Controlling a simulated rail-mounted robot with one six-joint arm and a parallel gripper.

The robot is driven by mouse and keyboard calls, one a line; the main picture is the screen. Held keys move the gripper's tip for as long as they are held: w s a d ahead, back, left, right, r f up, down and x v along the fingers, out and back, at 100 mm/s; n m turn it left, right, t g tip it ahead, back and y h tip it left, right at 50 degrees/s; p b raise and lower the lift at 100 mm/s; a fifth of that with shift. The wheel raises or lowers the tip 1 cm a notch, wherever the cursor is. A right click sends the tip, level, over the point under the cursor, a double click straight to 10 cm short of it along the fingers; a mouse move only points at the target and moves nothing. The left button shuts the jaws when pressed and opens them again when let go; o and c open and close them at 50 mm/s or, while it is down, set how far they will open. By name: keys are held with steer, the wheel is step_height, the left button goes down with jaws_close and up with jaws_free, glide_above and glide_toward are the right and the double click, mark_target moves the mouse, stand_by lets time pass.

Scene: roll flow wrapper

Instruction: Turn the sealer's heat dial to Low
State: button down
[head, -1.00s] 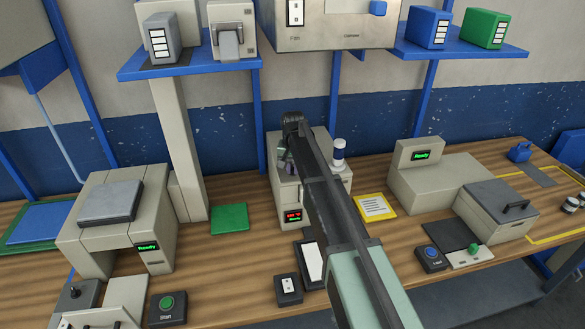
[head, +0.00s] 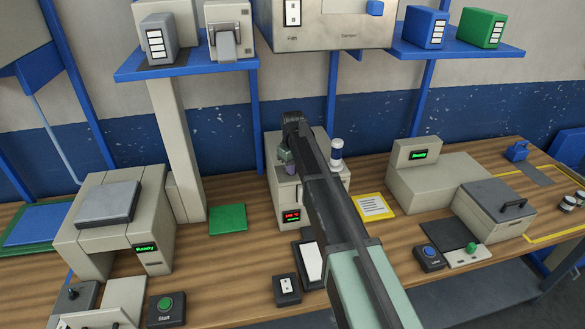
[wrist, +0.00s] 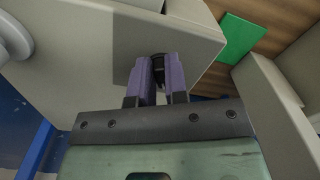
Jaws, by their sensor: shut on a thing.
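The sealer (head: 277,193) is the beige machine at the middle of the bench, with a small display (head: 291,215) of red text over a smaller line, too small to read surely. My gripper (head: 290,168) is at the sealer's front, partly hidden by my arm in the head view. In the wrist view, my gripper's purple fingers (wrist: 160,75) are closed around a small black knob, the heat dial (wrist: 158,66), on the beige face. The dial's markings and pointer cannot be made out.
A green pad (head: 228,219) lies to the left, a yellow-edged card (head: 373,206) to the right. A switch box (head: 287,289) sits in front. A metal cabinet (head: 330,28) hangs above.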

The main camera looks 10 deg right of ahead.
steer(key=shift+n, duration=0.5)
steer(key=c, duration=1.1)
jaws_free()
steer(key=shift+c, duration=0.2)
step_height(320, 180, up, 11)
steer(key=p, duration=1.1)
steer(key=shift+f, duration=0.15)
